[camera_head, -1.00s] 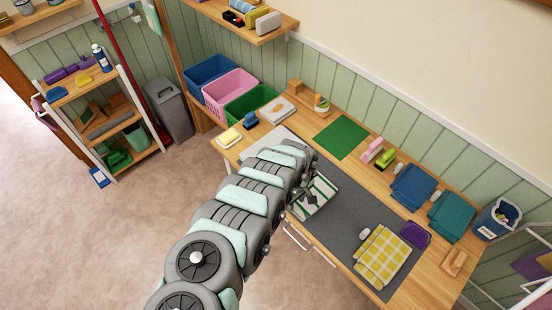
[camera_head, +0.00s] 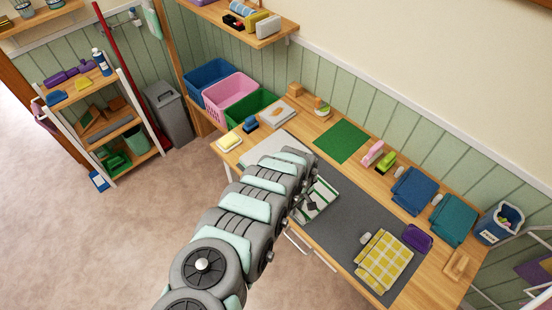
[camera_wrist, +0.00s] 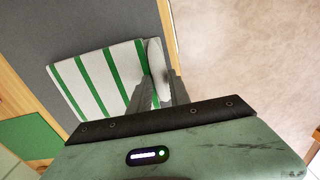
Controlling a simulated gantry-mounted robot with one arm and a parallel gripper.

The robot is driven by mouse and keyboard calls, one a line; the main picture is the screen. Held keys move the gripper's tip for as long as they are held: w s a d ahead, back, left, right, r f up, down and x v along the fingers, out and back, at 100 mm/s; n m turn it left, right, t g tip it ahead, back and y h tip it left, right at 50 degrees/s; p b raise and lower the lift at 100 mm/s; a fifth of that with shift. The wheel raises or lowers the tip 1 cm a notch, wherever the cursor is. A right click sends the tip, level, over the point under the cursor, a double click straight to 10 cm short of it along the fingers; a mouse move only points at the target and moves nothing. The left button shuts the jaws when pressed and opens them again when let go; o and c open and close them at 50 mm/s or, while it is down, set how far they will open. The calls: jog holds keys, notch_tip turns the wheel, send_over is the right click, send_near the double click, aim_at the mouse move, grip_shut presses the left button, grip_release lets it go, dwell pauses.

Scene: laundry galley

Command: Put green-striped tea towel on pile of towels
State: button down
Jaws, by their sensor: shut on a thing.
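The green-striped tea towel (camera_head: 326,192) is white with green stripes and lies at the left part of the grey mat on the worktop. It also shows in the wrist view (camera_wrist: 95,78), flat over the mat, with a narrow white fold or edge at its right. My gripper (camera_wrist: 160,92) is shut on the towel's right edge in the wrist view; the exact contact is partly hidden. In the head view my arm hides part of the towel. Folded blue towels (camera_head: 414,190) and folded teal towels (camera_head: 453,219) lie at the right; I cannot tell which is the named pile.
A yellow checked cloth (camera_head: 384,262) and purple item (camera_head: 416,237) lie right of the towel on the grey mat (camera_head: 345,222). A green mat (camera_head: 341,142) lies behind. A blue bin (camera_head: 500,225) stands at the right end. The mat's middle is clear.

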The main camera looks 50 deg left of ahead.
dwell(0.3)
notch_tip(320, 180, up, 11)
jog(key=p, duration=0.8)
dwell(0.3)
